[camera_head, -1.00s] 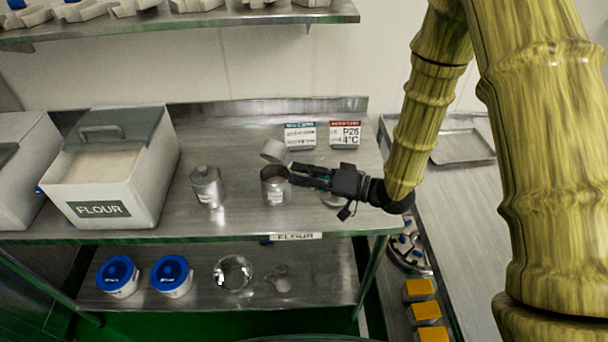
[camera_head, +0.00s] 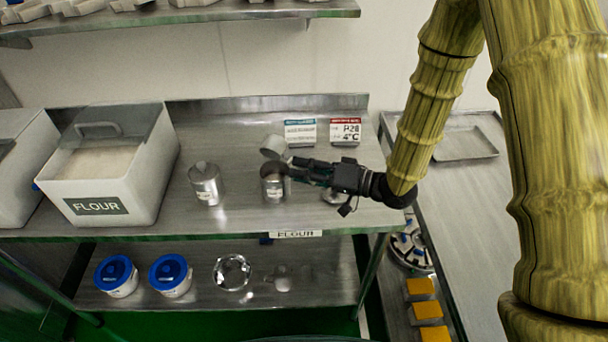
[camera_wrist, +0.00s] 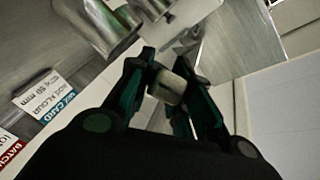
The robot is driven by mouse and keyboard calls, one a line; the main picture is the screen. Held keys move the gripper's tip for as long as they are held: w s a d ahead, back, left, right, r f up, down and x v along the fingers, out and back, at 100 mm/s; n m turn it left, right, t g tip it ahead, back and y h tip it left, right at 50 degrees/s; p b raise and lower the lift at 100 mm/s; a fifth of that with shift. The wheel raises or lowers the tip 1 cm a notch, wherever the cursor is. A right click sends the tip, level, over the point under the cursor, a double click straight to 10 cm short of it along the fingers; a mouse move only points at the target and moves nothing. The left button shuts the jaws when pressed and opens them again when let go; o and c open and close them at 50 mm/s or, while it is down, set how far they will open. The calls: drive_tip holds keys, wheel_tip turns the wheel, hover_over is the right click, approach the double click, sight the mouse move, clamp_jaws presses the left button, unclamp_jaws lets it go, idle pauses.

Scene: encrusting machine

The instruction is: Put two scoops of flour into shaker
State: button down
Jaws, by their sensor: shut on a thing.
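My gripper (camera_head: 293,169) is at the middle of the top shelf, shut on the pale handle (camera_wrist: 168,86) of what looks like a scoop. A dark, rounded scoop-like part (camera_head: 274,168) lies over the mouth of an open metal can (camera_head: 275,190), apparently the shaker. It hides the can's inside, so I cannot tell if flour is in it. In the wrist view, a metal cylinder (camera_wrist: 103,26) is beyond the fingers.
A tilted round metal piece (camera_head: 273,147) lies behind the can. Two cards (camera_head: 300,132) (camera_head: 345,131) stand at the back. Another metal piece (camera_head: 333,197) is partly hidden under my gripper. Blue-lidded tubs (camera_head: 116,276) are on the lower shelf. A tray (camera_head: 464,144) lies to the right.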

drive_tip(key=m+b, duration=0.1)
drive_tip(key=b, duration=0.2)
drive_tip(key=shift+w+d, duration=0.1)
drive_tip(key=shift+w, duration=0.05)
drive_tip(key=shift+r+m+b, duration=0.3)
drive_tip(key=shift+m+b, duration=0.05)
drive_tip(key=shift+m, duration=0.15)
drive_tip(key=w+d+r+m+y+p, duration=0.1)
drive_tip(key=r+m+p, duration=0.3)
drive_tip(key=m+p, duration=0.5)
drive_tip(key=w+d+r+m+g+p, duration=0.1)
drive_tip(key=w+r+m+p, duration=0.3)
drive_tip(key=m+p, duration=0.6)
drive_tip(key=shift+d+r+y+p, duration=0.2)
drive_tip(key=shift+y+p, duration=0.2)
drive_tip(key=shift+p, duration=0.45)
drive_tip(key=shift+w+a, duration=0.1)
drive_tip(key=shift+w, duration=0.05)
idle(1.1)
